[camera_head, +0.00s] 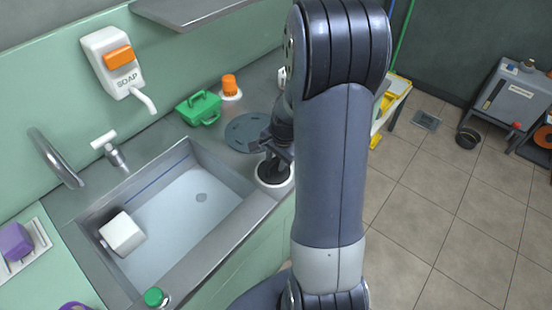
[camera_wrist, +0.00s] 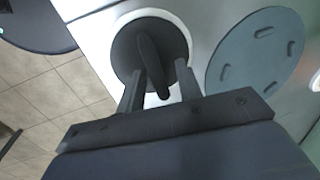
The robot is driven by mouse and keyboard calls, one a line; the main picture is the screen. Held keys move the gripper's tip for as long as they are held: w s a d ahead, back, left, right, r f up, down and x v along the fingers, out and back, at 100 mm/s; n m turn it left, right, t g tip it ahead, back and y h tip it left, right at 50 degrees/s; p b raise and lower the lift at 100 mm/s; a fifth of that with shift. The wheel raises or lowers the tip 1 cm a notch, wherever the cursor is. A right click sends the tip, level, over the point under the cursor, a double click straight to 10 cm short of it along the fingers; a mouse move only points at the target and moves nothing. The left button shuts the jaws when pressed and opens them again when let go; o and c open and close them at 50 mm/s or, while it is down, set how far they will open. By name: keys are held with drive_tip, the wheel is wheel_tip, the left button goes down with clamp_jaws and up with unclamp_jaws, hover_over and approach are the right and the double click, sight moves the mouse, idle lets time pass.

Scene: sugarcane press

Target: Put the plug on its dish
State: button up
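The plug is a dark grey disc with a raised grip bar. In the wrist view the plug (camera_wrist: 128,50) lies inside the white rim of its round dish (camera_wrist: 183,24). In the head view the dish (camera_head: 261,180) stands on the counter right of the sink, with the dark plug (camera_head: 269,173) on it, partly hidden by my gripper. My gripper (camera_wrist: 160,68) is over the plug with its two fingers apart, one on each side of the grip bar. Gaps show between the fingers and the bar. Whether the fingertips touch the disc I cannot tell.
The sink (camera_head: 175,215) holds a white block (camera_head: 122,234); its drain hole (camera_head: 201,197) is uncovered. A grey-blue round mat (camera_head: 245,132) lies behind the dish. A green caddy (camera_head: 199,108) and an orange-capped bottle (camera_head: 229,86) stand farther back. My arm hides the counter's right part.

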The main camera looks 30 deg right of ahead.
sight(282, 172)
drive_tip(key=shift+r, duration=0.1)
wheel_tip(282, 172, up, 12)
drive_tip(key=s, duration=0.2)
drive_tip(key=shift+d+p, duration=0.35)
drive_tip(key=shift+d, duration=0.1)
